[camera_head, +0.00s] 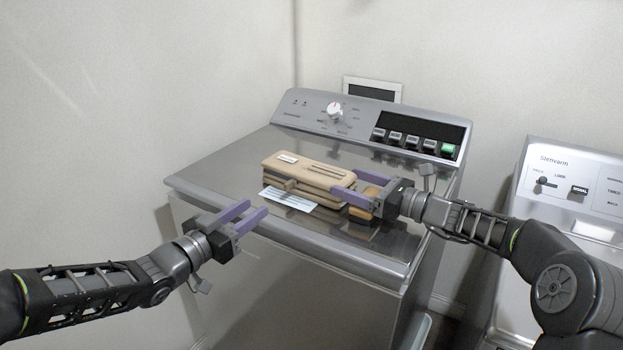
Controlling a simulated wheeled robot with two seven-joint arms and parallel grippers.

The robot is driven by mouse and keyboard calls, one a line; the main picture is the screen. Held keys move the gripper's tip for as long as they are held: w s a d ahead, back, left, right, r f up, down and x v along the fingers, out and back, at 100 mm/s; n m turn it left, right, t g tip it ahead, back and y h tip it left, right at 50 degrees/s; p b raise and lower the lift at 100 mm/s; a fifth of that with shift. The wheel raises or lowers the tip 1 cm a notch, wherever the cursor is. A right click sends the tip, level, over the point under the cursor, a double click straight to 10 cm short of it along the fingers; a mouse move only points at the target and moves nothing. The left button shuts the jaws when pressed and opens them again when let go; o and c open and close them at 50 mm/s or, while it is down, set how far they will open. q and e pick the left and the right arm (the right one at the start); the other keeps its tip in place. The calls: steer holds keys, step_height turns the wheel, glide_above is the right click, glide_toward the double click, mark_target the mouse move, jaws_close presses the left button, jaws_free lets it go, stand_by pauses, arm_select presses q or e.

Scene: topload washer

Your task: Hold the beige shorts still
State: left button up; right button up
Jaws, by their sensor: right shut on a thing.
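The beige shorts (308,168) look like a folded, layered tan block with a small white label on top. They lie on the closed grey lid of the topload washer (225,168). My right gripper (345,183) reaches in from the right, with its purple fingers at the right end of the shorts, shut on them. The fingers and wrist hide part of that end. My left gripper (252,212) is open and empty, in front and left of the shorts, near the lid's front edge and apart from them.
A pale printed sheet (288,199) lies on the lid in front of the shorts. The control panel (345,122) with a white dial and buttons stands behind. A second appliance (570,190) is at the right. The lid's left side is clear.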

stand_by(0.4)
steer(key=o, duration=1.1)
steer(key=shift+d, duration=0.1)
steer(key=shift+v, duration=3.85)
steer(key=v, duration=0.7)
steer(key=shift+s+d+b, duration=0.1)
steer(key=shift+d+b, duration=0.05)
steer(key=shift+b, duration=0.2)
steer(key=shift+s+d, duration=0.15)
steer(key=shift+s, duration=0.05)
